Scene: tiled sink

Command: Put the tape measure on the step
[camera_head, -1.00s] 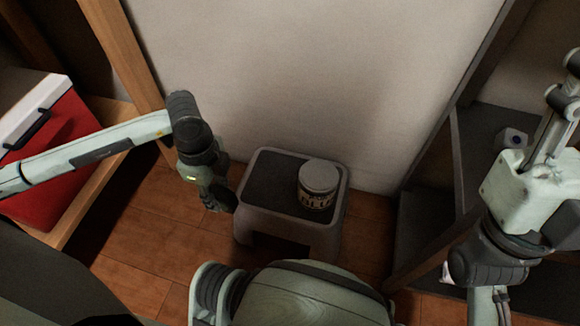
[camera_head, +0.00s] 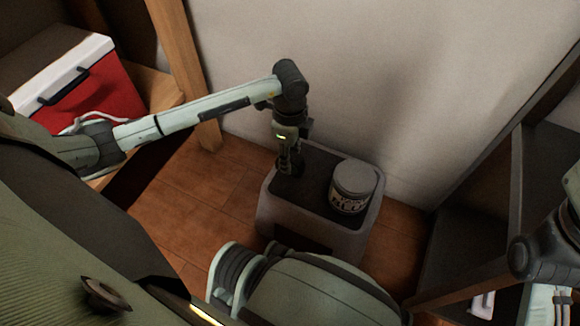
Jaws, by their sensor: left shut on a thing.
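The step (camera_head: 318,180) is a low grey stool with a dark top, standing on the wooden floor against the wall. My left gripper (camera_head: 290,168) points down over the left part of the step's top. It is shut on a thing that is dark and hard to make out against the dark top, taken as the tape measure. I cannot tell whether it touches the step. My right arm shows only partly at the right edge, and its gripper is out of view.
A grey lidded can (camera_head: 353,187) stands on the right part of the step, close to my left gripper. A red cooler with a white lid (camera_head: 88,85) sits on a wooden shelf at the left. A dark shelf unit (camera_head: 470,245) stands at the right. The step's left part is otherwise free.

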